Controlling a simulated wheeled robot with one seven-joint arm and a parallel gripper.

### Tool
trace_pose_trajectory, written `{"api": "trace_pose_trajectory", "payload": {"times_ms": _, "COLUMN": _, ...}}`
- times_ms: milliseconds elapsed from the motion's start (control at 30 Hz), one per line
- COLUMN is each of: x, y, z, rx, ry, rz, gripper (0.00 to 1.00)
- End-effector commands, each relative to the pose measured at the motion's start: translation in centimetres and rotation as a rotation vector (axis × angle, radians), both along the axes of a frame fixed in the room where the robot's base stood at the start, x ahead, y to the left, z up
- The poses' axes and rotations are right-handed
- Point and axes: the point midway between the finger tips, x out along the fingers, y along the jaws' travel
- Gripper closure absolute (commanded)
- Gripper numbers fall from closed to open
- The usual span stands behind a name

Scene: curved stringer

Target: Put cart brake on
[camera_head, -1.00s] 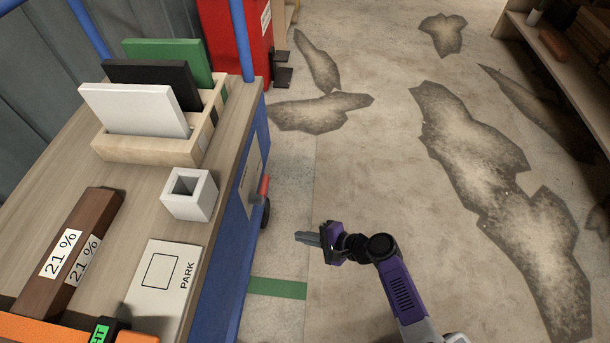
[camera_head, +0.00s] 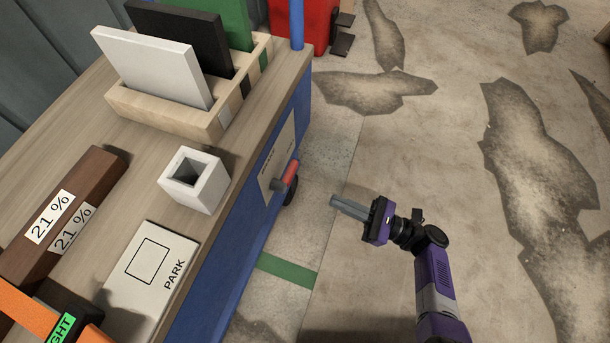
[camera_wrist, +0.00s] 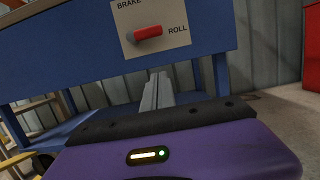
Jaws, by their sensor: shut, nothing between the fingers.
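The cart (camera_head: 232,270) has a blue side and a wooden top. On its side is a white plate (camera_wrist: 178,15) marked BRAKE at the upper left and ROLL at the right. A lever with a red grip (camera_wrist: 148,32) lies across the plate, its red end toward ROLL and its grey end to the left. In the head view the red lever (camera_head: 291,173) sticks out from the cart side. My gripper (camera_head: 333,201) is shut and empty, right of the lever and apart from it. In the wrist view its fingers (camera_wrist: 157,82) show below the lever.
A red object (camera_head: 303,15) stands beyond the cart. Open stained floor lies to the right.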

Motion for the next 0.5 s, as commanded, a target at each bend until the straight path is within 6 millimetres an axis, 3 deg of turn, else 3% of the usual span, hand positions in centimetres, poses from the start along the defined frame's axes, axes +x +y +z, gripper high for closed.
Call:
{"api": "trace_pose_trajectory", "payload": {"times_ms": 233, "x": 0.4, "y": 1.4, "z": 0.2, "rx": -0.003, "ry": -0.001, "rz": 0.004, "gripper": 1.0}}
{"api": "trace_pose_trajectory", "payload": {"times_ms": 500, "x": 2.0, "y": 6.0, "z": 1.3, "rx": -0.003, "ry": -0.002, "rz": 0.003, "gripper": 1.0}}
